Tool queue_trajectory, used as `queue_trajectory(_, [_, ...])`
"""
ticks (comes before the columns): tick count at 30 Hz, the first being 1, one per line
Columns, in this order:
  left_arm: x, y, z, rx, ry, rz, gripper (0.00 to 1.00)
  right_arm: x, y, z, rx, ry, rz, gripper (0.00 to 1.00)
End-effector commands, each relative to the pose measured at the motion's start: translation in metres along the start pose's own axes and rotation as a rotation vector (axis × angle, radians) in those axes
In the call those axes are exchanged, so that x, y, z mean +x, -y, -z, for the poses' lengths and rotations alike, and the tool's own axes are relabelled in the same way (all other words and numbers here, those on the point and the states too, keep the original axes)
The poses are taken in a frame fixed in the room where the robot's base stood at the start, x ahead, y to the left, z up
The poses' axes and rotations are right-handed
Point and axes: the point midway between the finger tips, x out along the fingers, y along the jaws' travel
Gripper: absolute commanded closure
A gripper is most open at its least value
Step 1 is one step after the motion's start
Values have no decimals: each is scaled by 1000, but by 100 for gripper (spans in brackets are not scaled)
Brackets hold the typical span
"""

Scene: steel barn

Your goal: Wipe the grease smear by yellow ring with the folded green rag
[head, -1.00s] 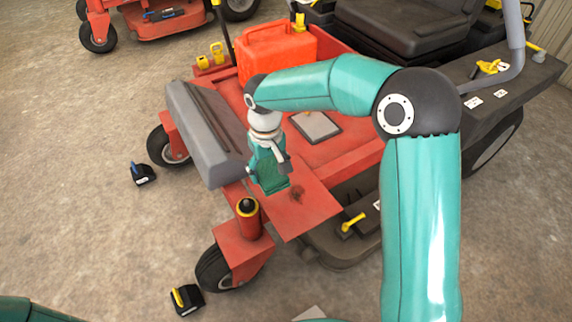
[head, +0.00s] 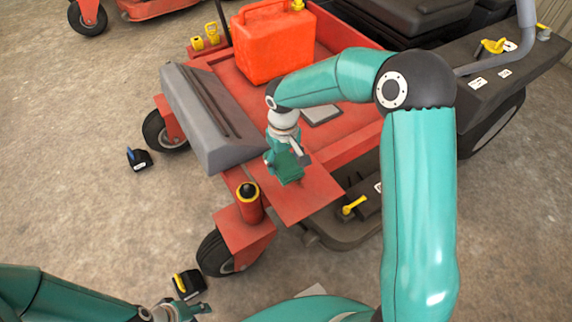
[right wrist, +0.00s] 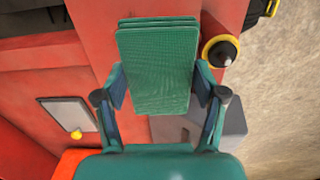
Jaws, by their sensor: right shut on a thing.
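My right gripper (head: 286,168) is shut on the folded green rag (right wrist: 158,70), which fills the space between its fingers in the right wrist view. In the head view the gripper and rag are over the red deck plate (head: 318,200) at the mower's front. The yellow ring (head: 248,190) circles the black-capped post left of the gripper; it also shows in the right wrist view (right wrist: 209,53). The grease smear is hidden under the gripper and rag. My left gripper (head: 187,309) is at the bottom edge; its jaw opening is unclear.
A red fuel can (head: 272,45) stands behind on the mower. A grey footrest (head: 212,118) lies left of the plate. A yellow-handled lever (head: 353,205) is to the right. Small black objects lie on the floor (head: 139,159).

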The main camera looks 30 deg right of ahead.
Motion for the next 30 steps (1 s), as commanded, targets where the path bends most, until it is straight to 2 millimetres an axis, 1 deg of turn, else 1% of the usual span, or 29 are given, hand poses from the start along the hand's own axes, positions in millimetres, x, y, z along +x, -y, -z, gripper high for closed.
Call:
queue_trajectory(1, [2,1,0,0,0,0,60,10,-5,-3,-4,2,2,58])
queue_trajectory(3, [4,1,0,0,0,0,60,19,-7,-5,-11,1,3,58])
queue_trajectory(8, [11,4,0,0,0,0,60,32,-8,-5,-15,-1,3,58])
queue_trajectory(29, [55,20,0,0,0,0,60,95,-9,-5,-12,0,3,58])
queue_trajectory(30, [52,19,0,0,0,0,60,92,-12,-5,-11,-1,3,58])
